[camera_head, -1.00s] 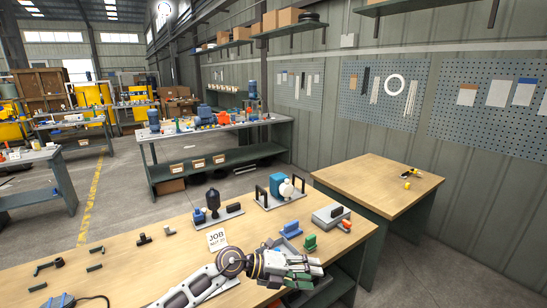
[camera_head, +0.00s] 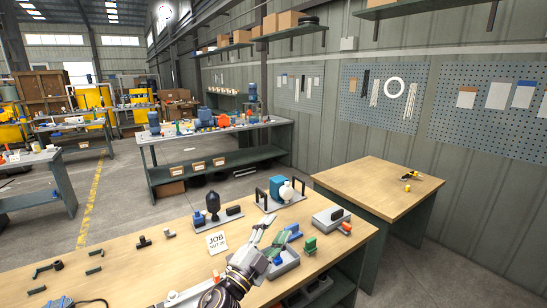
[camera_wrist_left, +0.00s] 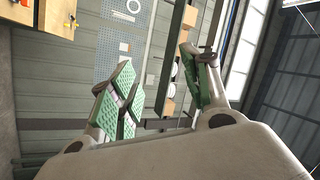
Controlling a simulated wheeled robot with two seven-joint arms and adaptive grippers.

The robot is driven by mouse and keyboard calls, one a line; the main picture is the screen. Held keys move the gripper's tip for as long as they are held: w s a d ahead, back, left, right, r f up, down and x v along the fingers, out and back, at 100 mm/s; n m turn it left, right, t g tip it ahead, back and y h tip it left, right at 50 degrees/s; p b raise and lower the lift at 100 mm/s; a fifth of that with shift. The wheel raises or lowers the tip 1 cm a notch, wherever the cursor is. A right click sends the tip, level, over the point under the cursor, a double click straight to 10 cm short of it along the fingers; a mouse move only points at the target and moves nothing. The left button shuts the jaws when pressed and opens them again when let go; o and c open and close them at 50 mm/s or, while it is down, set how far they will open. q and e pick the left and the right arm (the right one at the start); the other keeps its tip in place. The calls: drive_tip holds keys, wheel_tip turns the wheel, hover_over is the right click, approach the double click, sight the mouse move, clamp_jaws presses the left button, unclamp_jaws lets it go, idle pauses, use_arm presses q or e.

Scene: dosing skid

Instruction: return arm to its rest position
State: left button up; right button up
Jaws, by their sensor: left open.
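My left gripper (camera_head: 267,232) is over the right part of the near wooden bench (camera_head: 130,262) in the head view. Its fingers point up and away from me, toward the back of the bench. In the left wrist view its two green-padded fingers (camera_wrist_left: 158,88) stand wide apart with nothing between them. That view looks across to the wall, pegboard and shelf, tilted sideways. My right gripper is not in view.
A second wooden table (camera_head: 370,180) is at the right. The bench's left-middle is mostly clear.

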use_arm(q)
drive_tip(key=s+a+f+n+g+y, duration=0.2)
drive_tip(key=a+f+n+y, duration=0.45)
drive_tip(key=a+f, duration=0.2)
drive_tip(key=s+a+f+n+g+y, duration=0.2)
drive_tip(key=s+a+f+n+y, duration=0.1)
drive_tip(key=a+f+n+y, duration=0.5)
drive_tip(key=s+a+f+g+h, duration=0.1)
drive_tip(key=s+a+f+g, duration=0.1)
drive_tip(key=s+f+g, duration=0.35)
drive_tip(key=s+a+f+n+g+h, duration=0.1)
drive_tip(key=s+a+f+g, duration=0.15)
drive_tip(key=s, duration=0.65)
drive_tip(key=s+a+f+g+h, duration=0.1)
drive_tip(key=s+f+g, duration=0.25)
drive_tip(key=s, duration=0.35)
drive_tip(key=s+f, duration=0.3)
drive_tip(key=f, duration=3.1)
drive_tip(key=s+a+f, duration=0.2)
drive_tip(key=s+f, duration=0.7)
drive_tip(key=s, duration=0.2)
drive_tip(key=s+a+f+g, duration=0.1)
drive_tip(key=s+a+f, duration=0.1)
drive_tip(key=s+f, duration=0.8)
drive_tip(key=shift+s+a+y, duration=0.25)
drive_tip(key=shift+s+y, duration=0.1)
drive_tip(key=shift+s, duration=0.3)
drive_tip(key=shift+g, duration=0.25)
